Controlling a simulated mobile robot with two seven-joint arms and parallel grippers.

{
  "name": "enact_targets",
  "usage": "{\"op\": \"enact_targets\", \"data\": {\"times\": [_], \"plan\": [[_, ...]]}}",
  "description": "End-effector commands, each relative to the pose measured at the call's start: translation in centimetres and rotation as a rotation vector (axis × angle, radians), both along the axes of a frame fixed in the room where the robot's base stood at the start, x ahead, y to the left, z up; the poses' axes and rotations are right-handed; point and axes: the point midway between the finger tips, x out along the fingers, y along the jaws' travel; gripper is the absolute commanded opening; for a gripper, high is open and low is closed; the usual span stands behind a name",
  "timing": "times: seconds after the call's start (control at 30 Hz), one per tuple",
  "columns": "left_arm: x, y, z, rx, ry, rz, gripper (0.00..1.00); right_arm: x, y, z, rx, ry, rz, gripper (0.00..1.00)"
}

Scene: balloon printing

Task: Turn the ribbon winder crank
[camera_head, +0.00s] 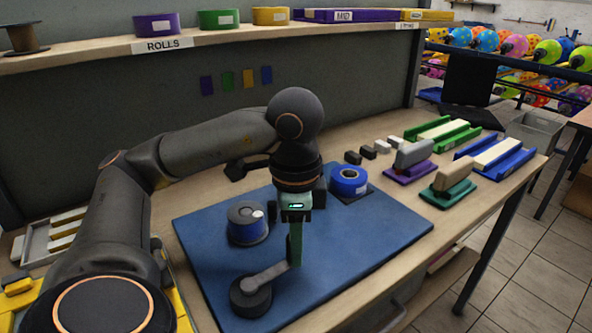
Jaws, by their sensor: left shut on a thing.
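The ribbon winder stands on the blue mat (385,225). Its dark round base (250,297) is at the mat's front left, with a grey crank arm (266,278) reaching up and right from it. My left gripper (295,250) points down at the outer end of the crank arm and is shut on the crank handle there; the fingers and wrist mostly hide the handle. A dark spool with blue ribbon (248,224) stands behind the crank, left of my gripper. My right gripper is not in view.
A blue ribbon roll (348,181) sits at the mat's back edge. Stampers (412,156), small blocks (383,146) and green and blue trays (498,158) fill the table's right. A shelf with rolls (157,24) runs above. The mat's right part is clear.

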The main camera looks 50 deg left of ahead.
Motion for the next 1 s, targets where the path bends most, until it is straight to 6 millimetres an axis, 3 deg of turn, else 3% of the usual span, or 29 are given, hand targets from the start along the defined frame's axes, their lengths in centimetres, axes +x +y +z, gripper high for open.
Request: {"op": "enact_targets", "data": {"times": [0.3, 0.8, 0.83, 1.0], "plan": [[-0.58, -0.83, -0.31, 0.006, 0.021, -0.111, 0.00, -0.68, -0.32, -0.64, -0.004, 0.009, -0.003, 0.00], [-0.63, -0.90, -0.28, 0.007, 0.023, -0.123, 0.00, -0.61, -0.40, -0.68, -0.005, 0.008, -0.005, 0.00], [-0.63, -0.90, -0.28, 0.007, 0.023, -0.123, 0.33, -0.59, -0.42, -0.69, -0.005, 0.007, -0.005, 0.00], [-0.50, -0.91, -0.19, 0.005, 0.017, -0.120, 0.52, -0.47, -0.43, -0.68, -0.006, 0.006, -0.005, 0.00]]}}
